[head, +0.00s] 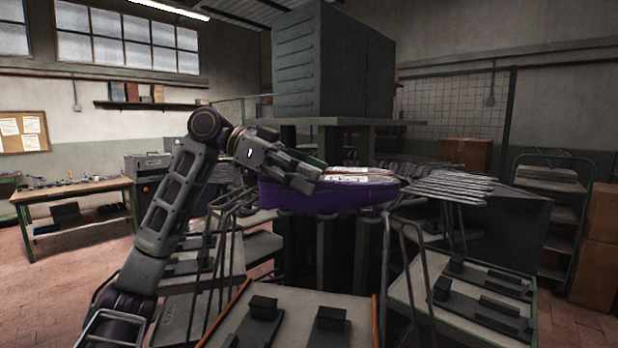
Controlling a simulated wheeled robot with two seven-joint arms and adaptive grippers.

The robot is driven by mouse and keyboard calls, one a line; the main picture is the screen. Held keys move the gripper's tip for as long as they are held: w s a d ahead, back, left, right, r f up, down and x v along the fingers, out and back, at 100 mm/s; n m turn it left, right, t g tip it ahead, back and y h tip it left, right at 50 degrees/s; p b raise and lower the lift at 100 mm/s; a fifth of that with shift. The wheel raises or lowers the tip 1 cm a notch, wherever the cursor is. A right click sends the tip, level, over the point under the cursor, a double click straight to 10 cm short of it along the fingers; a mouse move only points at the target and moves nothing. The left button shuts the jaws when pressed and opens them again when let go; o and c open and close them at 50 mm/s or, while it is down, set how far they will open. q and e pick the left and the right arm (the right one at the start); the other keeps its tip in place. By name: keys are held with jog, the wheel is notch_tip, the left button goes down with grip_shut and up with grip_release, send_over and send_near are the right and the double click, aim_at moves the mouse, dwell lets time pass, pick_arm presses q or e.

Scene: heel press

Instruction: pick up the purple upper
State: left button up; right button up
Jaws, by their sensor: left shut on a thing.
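The purple upper (327,196) is a shoe-shaped piece with a pale top, in the middle of the head view. It lies about level, its long side running left to right. My left gripper (305,175) comes in from the left and is shut on the upper's left part. The fingers hide some of the upper's top edge. The upper appears in front of the dark machine, above the trolleys. I cannot tell whether anything touches it from below. My right gripper is not in view.
Trolleys with black holders on trays (286,318) stand below and at the right (465,295). Metal rods (450,187) stick out right of the upper. A tall grey machine (333,65) rises behind. A workbench (75,192) stands at the far left, with open floor before it.

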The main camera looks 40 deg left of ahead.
pick_arm(q)
jog(key=shift+r+p, duration=0.7)
jog(key=shift+r, duration=2.5)
jog(key=shift+r+p, duration=0.65)
jog(key=shift+r, duration=0.95)
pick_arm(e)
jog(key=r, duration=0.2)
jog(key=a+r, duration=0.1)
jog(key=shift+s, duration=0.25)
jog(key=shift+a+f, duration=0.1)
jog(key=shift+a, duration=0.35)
pick_arm(q)
jog(key=shift+d, duration=0.1)
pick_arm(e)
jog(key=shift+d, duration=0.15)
